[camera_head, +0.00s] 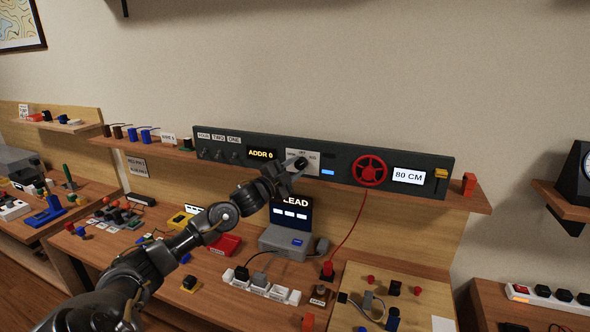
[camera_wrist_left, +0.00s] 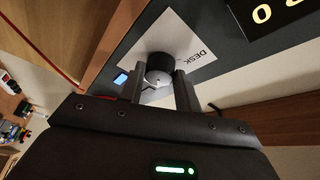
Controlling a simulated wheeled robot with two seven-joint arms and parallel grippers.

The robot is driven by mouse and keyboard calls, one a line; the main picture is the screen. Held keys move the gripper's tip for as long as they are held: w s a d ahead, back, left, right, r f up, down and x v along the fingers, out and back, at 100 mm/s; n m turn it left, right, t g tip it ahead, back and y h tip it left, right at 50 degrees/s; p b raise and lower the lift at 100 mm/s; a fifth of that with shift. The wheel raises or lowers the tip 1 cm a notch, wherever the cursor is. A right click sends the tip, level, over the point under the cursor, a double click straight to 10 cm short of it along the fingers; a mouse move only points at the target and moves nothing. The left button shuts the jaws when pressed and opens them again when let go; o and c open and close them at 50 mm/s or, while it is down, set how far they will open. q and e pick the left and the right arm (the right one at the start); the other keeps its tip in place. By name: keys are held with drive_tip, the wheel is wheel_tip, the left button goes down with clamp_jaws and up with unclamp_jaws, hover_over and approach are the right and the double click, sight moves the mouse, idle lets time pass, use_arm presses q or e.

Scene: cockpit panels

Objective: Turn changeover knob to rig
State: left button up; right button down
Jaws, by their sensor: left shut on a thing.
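The changeover knob (camera_head: 301,163) is a dark round knob on a white label plate in the middle of the long dark panel (camera_head: 335,168). My left gripper (camera_head: 294,170) reaches up to it from the lower left. In the left wrist view, the knob (camera_wrist_left: 159,66) sits between the two fingers of my left gripper (camera_wrist_left: 160,84), which is shut on it. The word DESK reads on the white plate beside the knob. The knob's pointer is hard to make out. My right gripper is in neither view.
On the panel, a red handwheel (camera_head: 370,171) and an 80 CM display (camera_head: 408,176) lie to the right, and an ADDR 0 display (camera_head: 261,154) to the left.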

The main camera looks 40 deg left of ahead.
use_arm(q)
drive_tip(key=shift+m+g, duration=0.4)
drive_tip(key=shift+m, duration=0.5)
drive_tip(key=o, duration=1)
drive_tip(key=shift+s+f, duration=0.1)
drive_tip(key=shift+s, duration=0.2)
drive_tip(key=shift+s+a+f+b, duration=0.15)
drive_tip(key=shift+s+b, duration=1)
drive_tip(key=shift+s, duration=1.4)
drive_tip(key=shift+s+a+f+b, duration=0.15)
drive_tip(key=shift+s+b, duration=1)
drive_tip(key=shift+s, duration=1.35)
